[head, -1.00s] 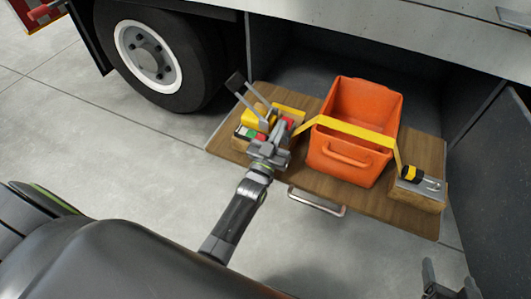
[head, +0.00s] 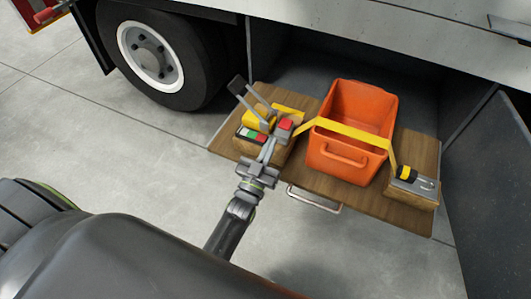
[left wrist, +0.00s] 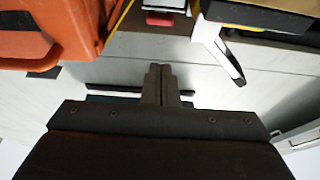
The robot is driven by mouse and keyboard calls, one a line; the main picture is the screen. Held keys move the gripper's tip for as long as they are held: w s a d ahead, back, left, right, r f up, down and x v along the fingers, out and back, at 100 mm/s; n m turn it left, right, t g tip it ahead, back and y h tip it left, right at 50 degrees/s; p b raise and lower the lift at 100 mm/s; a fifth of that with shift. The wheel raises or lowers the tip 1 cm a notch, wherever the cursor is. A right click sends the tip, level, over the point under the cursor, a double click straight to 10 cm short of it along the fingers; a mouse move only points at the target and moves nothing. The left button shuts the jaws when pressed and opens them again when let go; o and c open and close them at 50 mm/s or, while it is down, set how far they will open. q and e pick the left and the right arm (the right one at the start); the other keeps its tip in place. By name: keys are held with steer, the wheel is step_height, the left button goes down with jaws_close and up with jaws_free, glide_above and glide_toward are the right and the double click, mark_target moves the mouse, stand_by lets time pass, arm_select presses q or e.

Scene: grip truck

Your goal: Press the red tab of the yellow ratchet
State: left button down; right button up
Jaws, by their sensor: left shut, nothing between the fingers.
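The yellow ratchet (head: 258,118) sits on a wooden block at the left of the pull-out board, its grey lever with a dark grip tilted up to the left. Its red tab (head: 286,124) is on the side facing the orange bin; a red piece, likely this tab, shows at the top of the left wrist view (left wrist: 160,18). My left gripper (head: 268,149) is shut and empty, just in front of the ratchet, its tips close below the red tab. Whether they touch the ratchet is unclear. My right gripper is not in view.
An orange bin (head: 343,158) stands mid-board, with a yellow strap (head: 350,132) running across it from the ratchet to a block on the right (head: 411,186). A metal handle (head: 313,199) is on the board's front edge. Open floor lies in front.

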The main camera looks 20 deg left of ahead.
arm_select(q)
steer(key=shift+v, duration=1.45)
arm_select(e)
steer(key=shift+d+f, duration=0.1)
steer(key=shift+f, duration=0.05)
arm_select(q)
steer(key=shift+a, duration=0.1)
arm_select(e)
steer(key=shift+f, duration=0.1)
